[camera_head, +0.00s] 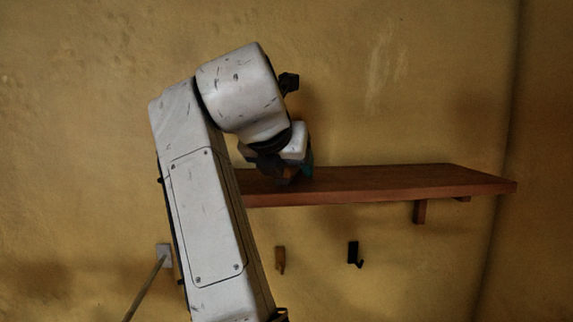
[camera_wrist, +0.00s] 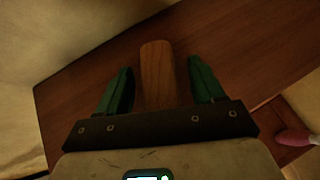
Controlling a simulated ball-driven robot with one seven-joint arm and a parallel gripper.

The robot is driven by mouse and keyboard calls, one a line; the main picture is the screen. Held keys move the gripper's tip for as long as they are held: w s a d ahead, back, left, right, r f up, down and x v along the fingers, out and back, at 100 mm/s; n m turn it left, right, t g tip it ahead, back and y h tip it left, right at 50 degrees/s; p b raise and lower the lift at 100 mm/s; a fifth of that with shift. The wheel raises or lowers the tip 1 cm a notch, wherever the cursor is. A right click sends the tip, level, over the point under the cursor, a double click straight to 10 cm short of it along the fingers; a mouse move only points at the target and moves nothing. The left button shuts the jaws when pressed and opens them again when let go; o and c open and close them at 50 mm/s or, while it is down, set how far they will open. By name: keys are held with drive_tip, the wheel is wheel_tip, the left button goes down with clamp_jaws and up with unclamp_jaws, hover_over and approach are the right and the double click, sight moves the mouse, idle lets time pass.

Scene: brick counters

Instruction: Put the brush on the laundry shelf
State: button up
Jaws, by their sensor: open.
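The laundry shelf (camera_head: 410,182) is a reddish-brown wooden board on the yellow wall. It also shows in the wrist view (camera_wrist: 90,85) as a dark wood surface under my gripper. The brush (camera_wrist: 158,72) shows as a rounded wooden handle between my gripper's green fingers. My gripper (camera_wrist: 160,64) is open, with a gap on each side of the handle. The handle appears to lie on the shelf; the rest of the brush is hidden by my gripper. In the head view my gripper (camera_head: 296,172) is at the shelf's left part, and the brush cannot be made out.
Below the shelf are a wooden hook (camera_head: 280,259), a black hook (camera_head: 354,253) and a pale wall plate (camera_head: 163,256) with a thin stick (camera_head: 145,289). A pink object (camera_wrist: 296,137) shows at the wrist view's right edge. The shelf's right part is clear.

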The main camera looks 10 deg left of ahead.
drive_tip(key=b+v, duration=0.4)
drive_tip(key=v, duration=0.8)
drive_tip(key=shift+r, duration=0.2)
